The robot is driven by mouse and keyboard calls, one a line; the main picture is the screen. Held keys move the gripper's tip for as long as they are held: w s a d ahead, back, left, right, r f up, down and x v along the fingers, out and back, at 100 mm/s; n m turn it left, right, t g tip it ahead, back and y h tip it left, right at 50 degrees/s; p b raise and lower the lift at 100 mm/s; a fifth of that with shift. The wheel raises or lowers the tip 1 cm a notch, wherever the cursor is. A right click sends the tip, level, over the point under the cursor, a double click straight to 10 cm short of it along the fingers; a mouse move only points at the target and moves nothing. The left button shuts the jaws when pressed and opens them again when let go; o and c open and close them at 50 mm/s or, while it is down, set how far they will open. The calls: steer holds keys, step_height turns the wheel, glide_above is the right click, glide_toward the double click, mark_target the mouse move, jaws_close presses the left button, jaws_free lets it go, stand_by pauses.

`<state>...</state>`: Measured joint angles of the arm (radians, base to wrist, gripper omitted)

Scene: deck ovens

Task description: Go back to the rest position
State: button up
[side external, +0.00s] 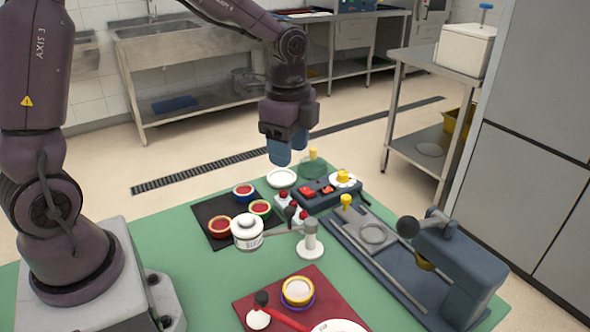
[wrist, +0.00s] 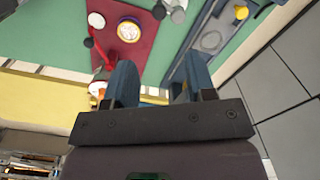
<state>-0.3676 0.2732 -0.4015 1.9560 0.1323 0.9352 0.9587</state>
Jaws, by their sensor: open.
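My gripper (side external: 280,155) has blue fingers and points down above the far part of the green table (side external: 185,265) in the side view. The wrist view shows my gripper (wrist: 160,80) with its two blue fingers spread apart and nothing between them. It is clear of the things on the table, with a white dish (side external: 281,178) below it.
A black mat (side external: 207,208) holds small bowls of red filling. A dark blue press (side external: 455,262) stands at right. A red mat (side external: 248,300) lies in front. A steel cart (side external: 425,140) stands behind.

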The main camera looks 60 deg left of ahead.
steer(key=s+r+n+t, duration=0.2)
steer(key=s+r+n, duration=0.3)
steer(key=s, duration=0.3)
steer(key=s+r+n+t, duration=0.3)
steer(key=s+r+n, duration=0.2)
steer(key=s+n, duration=0.2)
steer(key=shift+s+d+r+t, duration=0.3)
steer(key=shift+s, duration=0.35)
